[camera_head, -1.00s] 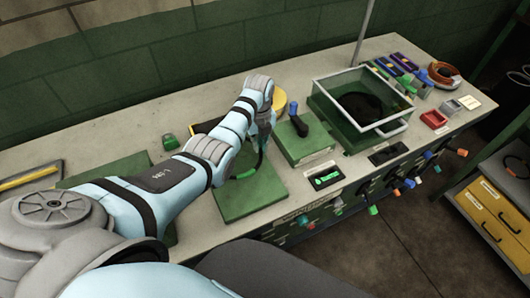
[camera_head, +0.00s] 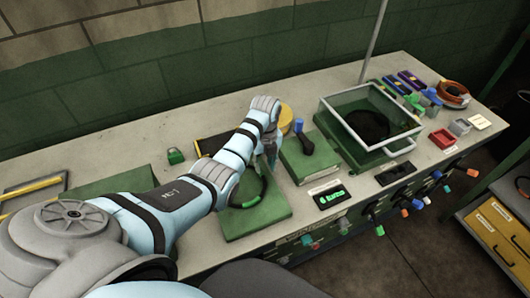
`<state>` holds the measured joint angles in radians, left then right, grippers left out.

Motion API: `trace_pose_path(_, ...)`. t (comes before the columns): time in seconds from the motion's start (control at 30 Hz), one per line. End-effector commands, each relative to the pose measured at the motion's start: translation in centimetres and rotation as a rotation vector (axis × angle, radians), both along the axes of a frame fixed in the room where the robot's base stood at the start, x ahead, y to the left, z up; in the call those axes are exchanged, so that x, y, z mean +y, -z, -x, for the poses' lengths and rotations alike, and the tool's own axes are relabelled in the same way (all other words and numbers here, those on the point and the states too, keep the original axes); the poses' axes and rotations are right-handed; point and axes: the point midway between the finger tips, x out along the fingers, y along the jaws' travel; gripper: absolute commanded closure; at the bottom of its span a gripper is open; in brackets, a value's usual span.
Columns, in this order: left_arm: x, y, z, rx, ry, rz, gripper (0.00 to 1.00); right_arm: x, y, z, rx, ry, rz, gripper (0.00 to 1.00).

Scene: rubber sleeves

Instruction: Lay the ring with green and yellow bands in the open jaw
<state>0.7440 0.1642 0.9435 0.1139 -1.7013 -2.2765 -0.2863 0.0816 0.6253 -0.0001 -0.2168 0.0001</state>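My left gripper (camera_head: 271,164) reaches down from the arm that comes in from the left, over a green board (camera_head: 255,217). A dark ring (camera_head: 264,186) lies or hangs at the board, just below the gripper. A green band shows on its near side; I cannot make out a yellow band. The fingers are small and partly hidden by my wrist, so I cannot tell whether they grip the ring. No open jaw can be made out clearly. My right gripper is not in view.
A green block with a blue-topped black lever (camera_head: 305,143) stands right of the board. Farther right is a clear-walled box (camera_head: 372,112) with a dark round thing inside. A small green padlock-like object (camera_head: 175,156) sits left. Small trays and an orange-brown coil (camera_head: 455,94) are at the far right.

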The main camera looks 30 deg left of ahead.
Motion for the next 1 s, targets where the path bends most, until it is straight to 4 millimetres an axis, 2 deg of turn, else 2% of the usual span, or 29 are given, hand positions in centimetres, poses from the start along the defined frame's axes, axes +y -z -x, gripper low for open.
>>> trace_pose_path(0.03, 0.0, -1.8, -0.2, -0.006, 0.0, -0.001, 0.71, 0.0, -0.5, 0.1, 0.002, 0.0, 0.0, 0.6)
trace_pose_path(0.1, 0.0, -3.8, -0.2, -0.007, 0.0, -0.001, 0.71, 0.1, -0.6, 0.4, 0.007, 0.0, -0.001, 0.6)
trace_pose_path(0.2, 0.0, -6.3, -0.2, -0.006, -0.001, -0.001, 0.71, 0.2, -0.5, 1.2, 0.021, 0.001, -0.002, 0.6)
trace_pose_path(0.33, 0.0, -8.5, -0.2, -0.003, -0.002, -0.001, 0.71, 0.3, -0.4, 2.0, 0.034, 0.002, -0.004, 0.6)
trace_pose_path(0.47, 0.0, -9.1, -0.1, -0.002, -0.002, -0.001, 0.71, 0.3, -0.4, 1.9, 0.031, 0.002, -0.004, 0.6)
trace_pose_path(1.0, 0.1, -9.1, -0.1, -0.001, -0.003, -0.001, 0.71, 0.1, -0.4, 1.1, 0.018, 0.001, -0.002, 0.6)
